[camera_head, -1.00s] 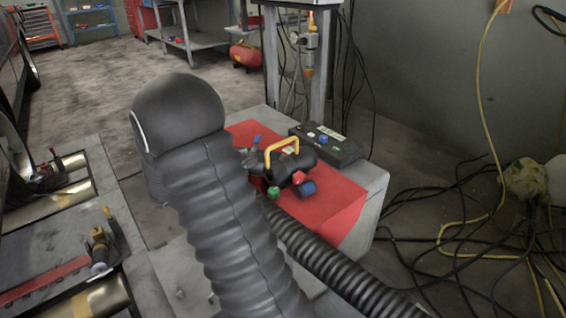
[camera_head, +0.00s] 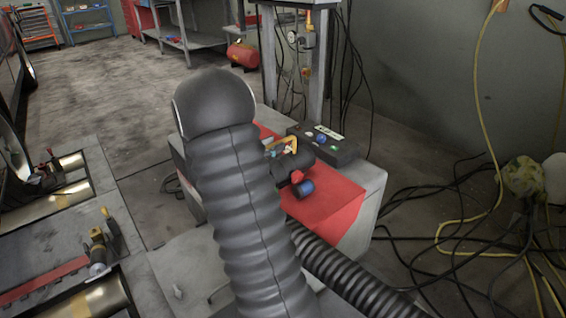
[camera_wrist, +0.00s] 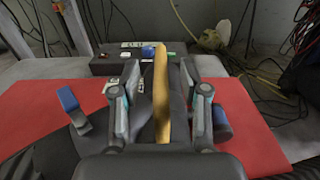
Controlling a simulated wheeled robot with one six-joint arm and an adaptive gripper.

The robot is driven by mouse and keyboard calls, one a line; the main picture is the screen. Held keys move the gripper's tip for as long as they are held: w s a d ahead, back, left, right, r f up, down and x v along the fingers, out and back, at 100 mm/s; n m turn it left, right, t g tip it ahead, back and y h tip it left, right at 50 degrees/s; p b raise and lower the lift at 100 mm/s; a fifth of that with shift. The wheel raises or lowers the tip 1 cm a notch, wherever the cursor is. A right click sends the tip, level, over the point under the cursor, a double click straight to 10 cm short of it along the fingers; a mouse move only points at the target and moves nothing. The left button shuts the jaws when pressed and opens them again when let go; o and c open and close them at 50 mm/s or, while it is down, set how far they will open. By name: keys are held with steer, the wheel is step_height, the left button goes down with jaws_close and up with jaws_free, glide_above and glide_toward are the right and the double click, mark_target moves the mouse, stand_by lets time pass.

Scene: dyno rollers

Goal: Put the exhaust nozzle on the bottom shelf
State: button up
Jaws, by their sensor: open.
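The exhaust nozzle, seemingly the black piece (camera_head: 305,161) with a yellow handle (camera_head: 290,143), lies on the red top of a grey stand. My arm hides its left part in the head view. In the wrist view, the yellow handle (camera_wrist: 162,110) stands between the fingers of my gripper (camera_wrist: 160,75). The gripper is open, one finger on each side of the handle, with gaps visible. A metal bench (camera_head: 205,42) with a low shelf stands at the back; I cannot tell whether that is the bottom shelf meant.
A black control box (camera_head: 335,152) sits behind the nozzle on the grey stand (camera_head: 369,190). A blue-ended tool (camera_wrist: 72,105) lies left of my gripper. Cables (camera_head: 450,245) clutter the floor at right. Metal rollers (camera_head: 50,205) lie at left. Open floor stretches behind them.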

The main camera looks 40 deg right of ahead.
mark_target(281, 141)
steer(key=shift+s+d, duration=0.15)
steer(key=shift+d, duration=0.65)
steer(key=shift+s+d, duration=0.15)
steer(key=shift+d, duration=0.65)
